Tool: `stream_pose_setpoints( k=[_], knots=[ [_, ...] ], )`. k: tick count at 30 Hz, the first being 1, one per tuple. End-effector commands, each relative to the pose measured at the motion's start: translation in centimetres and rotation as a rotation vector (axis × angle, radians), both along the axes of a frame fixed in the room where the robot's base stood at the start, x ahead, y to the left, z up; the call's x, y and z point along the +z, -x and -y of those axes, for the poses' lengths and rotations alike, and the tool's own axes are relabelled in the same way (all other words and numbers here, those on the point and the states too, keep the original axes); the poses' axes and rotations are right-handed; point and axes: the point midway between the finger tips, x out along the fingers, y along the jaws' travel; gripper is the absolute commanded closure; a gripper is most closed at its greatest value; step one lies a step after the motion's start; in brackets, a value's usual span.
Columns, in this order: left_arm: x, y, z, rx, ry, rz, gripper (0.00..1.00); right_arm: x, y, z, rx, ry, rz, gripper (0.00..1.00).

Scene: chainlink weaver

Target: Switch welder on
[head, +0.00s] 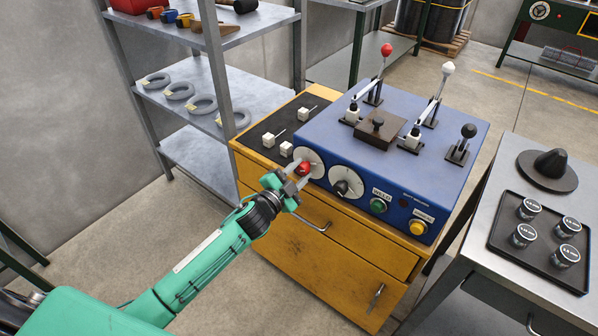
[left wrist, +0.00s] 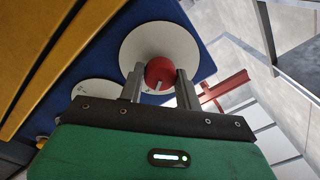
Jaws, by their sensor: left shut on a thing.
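The blue welder (head: 385,155) stands on top of a yellow cabinet. Its front has a red knob (head: 302,169) on a white dial, a black knob (head: 342,188) on a second white dial, a green button (head: 378,205) and a yellow button (head: 418,227). My left gripper (head: 296,178) is at the front of the welder with its fingers around the red knob. In the left wrist view the red knob (left wrist: 160,73) sits between the two fingers, in front of the white dial (left wrist: 150,42). My right gripper is not seen.
The yellow cabinet (head: 300,232) has drawer handles facing me. A metal shelf (head: 215,75) with grey rings stands behind to the left. A steel table (head: 500,262) with a black tray (head: 512,258) of small jars is at the right. Levers with red, white and black balls rise from the welder's top.

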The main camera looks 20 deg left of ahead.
Motion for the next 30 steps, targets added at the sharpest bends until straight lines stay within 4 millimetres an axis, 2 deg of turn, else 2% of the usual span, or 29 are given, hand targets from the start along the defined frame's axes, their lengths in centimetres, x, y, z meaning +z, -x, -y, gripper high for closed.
stream_pose_setpoints(
  k=[20, 21, 23, 24, 30],
  knots=[
    [0.05, -0.01, 0.04, -0.001, -0.059, 0.023, 0.89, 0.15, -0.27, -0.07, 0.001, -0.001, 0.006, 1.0],
    [0.05, -0.01, 0.04, -0.001, -0.059, 0.023, 0.6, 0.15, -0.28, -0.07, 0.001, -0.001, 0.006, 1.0],
    [0.05, -0.01, 0.04, -0.001, -0.058, 0.022, 0.48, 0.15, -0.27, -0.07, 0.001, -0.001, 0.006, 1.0],
    [0.04, -0.01, 0.04, -0.001, -0.058, 0.022, 0.44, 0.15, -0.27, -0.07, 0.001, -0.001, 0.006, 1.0],
    [0.01, 0.0, 0.02, 0.0, -0.057, 0.021, 0.44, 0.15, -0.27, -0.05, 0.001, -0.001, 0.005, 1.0]
  ],
)
